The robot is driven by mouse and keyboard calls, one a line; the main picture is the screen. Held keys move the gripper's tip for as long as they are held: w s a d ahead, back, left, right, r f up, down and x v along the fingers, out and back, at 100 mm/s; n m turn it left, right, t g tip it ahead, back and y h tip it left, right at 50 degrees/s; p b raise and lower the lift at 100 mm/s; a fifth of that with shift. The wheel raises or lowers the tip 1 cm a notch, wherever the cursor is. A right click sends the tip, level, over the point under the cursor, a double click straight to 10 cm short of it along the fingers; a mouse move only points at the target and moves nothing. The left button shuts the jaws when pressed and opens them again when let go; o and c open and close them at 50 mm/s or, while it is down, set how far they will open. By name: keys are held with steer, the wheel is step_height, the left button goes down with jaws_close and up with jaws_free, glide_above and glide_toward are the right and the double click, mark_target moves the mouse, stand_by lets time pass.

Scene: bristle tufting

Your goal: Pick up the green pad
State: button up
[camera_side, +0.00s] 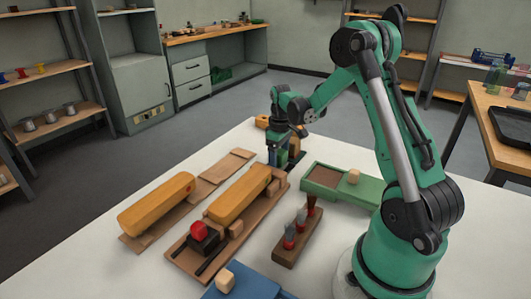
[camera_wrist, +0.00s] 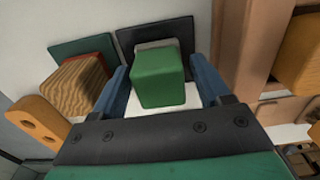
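The green pad (camera_wrist: 158,78) is a small green block with a pale grey layer at its far end, seen in the wrist view by a dark square plate (camera_wrist: 125,38). My gripper (camera_wrist: 163,82) is open, with its two blue fingers on either side of the pad. A gap shows between the pad and each finger. In the side view my gripper (camera_side: 284,158) points down at the far end of the white table, and the pad is hidden there.
Left of the pad is a wood-grained block (camera_wrist: 76,86) with a red layer, by a green plate (camera_wrist: 84,46). An orange piece with holes (camera_wrist: 38,122) is nearby. Yellow bars (camera_side: 240,192), a tool rack (camera_side: 297,235) and a green tray (camera_side: 368,192) occupy the table.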

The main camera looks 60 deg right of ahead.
mark_target(279, 151)
jaws_close()
steer(key=shift+r, duration=0.1)
step_height(279, 151, up, 20)
stand_by(0.5)
